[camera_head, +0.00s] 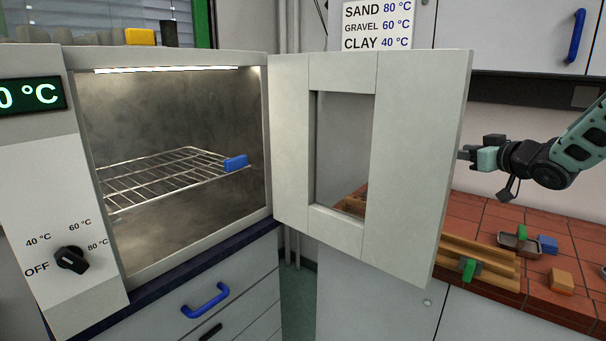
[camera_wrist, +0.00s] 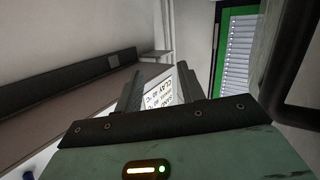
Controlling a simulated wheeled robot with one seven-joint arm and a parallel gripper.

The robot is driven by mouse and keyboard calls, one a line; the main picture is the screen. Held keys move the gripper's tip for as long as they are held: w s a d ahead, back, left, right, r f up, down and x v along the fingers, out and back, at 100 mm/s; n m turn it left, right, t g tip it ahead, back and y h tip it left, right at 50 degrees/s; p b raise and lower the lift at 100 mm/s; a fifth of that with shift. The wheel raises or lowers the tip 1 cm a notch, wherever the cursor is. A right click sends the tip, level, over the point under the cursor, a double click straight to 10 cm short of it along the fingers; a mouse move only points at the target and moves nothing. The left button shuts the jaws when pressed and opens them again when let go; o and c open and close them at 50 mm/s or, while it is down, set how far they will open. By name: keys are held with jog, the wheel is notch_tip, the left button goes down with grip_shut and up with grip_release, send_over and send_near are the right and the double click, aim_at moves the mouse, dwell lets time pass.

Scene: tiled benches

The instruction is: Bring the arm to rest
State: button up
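My gripper (camera_head: 464,154) is at the right of the head view, beside the outer edge of the open oven door (camera_head: 420,150). It points left, raised above the tiled bench. I cannot tell whether it touches the door. In the wrist view, the two dark fingers of my gripper (camera_wrist: 160,90) stand apart with nothing held between them. A printed sign shows in the gap behind them. My arm reaches in from the right edge of the head view.
The oven (camera_head: 168,57) stands open and lit, with an empty wire rack (camera_head: 160,172) with a blue handle. The red-tiled bench (camera_head: 495,215) holds a wooden rack (camera_head: 480,262), an orange block (camera_head: 561,281), a blue block (camera_head: 548,244) and a small tray (camera_head: 518,243). A sign (camera_head: 377,25) lists temperatures.

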jog(key=s+a+f+m+g+h, duration=0.2)
jog(key=s+f+g, duration=0.25)
jog(key=s, duration=0.65)
jog(key=s+a+f+m+g+h, duration=0.1)
jog(key=s+a+f+g, duration=0.25)
jog(key=s+f, duration=0.45)
jog(key=s+a+f+m+g+h, duration=0.1)
jog(key=s+f+m+g+h, duration=0.2)
jog(key=s, duration=1)
jog(key=s+a+r+n+g+y, duration=0.1)
jog(key=s+a+n+g, duration=0.3)
jog(key=s+a+n, duration=0.4)
jog(key=s+a, duration=0.7)
jog(key=a, duration=0.4)
jog(key=shift+r+n+y, duration=0.15)
jog(key=shift+n+y, duration=0.15)
